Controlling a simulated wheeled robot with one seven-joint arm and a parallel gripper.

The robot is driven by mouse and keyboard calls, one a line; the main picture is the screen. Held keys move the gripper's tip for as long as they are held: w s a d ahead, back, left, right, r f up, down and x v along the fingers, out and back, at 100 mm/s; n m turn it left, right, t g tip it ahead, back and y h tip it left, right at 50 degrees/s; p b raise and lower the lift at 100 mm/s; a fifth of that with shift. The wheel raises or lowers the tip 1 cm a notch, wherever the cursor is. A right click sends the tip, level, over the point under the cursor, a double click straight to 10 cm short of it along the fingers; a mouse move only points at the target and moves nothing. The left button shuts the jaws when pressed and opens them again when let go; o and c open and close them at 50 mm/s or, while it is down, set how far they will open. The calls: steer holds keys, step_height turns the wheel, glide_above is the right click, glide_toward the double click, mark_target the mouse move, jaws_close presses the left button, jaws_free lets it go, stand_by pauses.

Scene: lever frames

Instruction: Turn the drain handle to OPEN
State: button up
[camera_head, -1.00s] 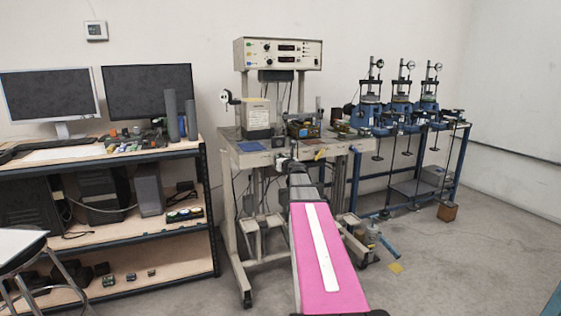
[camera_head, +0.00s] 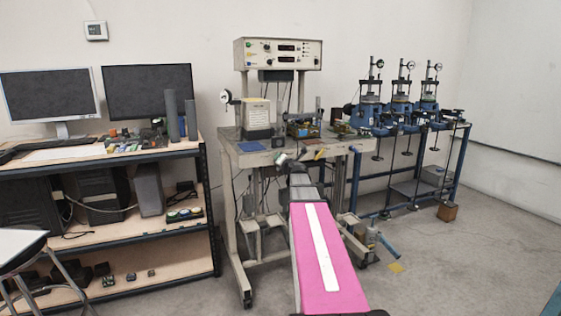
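My arm, with a pink link, reaches up the middle of the view to the front edge of the grey test bench (camera_head: 243,160). My gripper (camera_head: 291,158) is small at its far end, against the bench's front edge. Its fingers are too small to tell whether they are open or shut. A small yellow-orange piece (camera_head: 319,154) shows at the bench edge just right of my gripper. It may be the drain handle, but I cannot tell for sure. No OPEN marking is readable, and whether my gripper touches the piece is unclear.
A control box (camera_head: 278,53) stands above the bench. A shelf with monitors (camera_head: 150,90) is at left. Blue-framed test rigs (camera_head: 401,100) stand at right. A blue bar (camera_head: 388,246) and a yellow patch (camera_head: 396,267) are low right of my arm.

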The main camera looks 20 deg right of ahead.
stand_by(0.3)
steer(key=o, duration=0.7)
steer(key=shift+s, duration=0.15)
steer(key=s, duration=1)
steer(key=shift+s+d, duration=0.15)
steer(key=shift+s, duration=0.15)
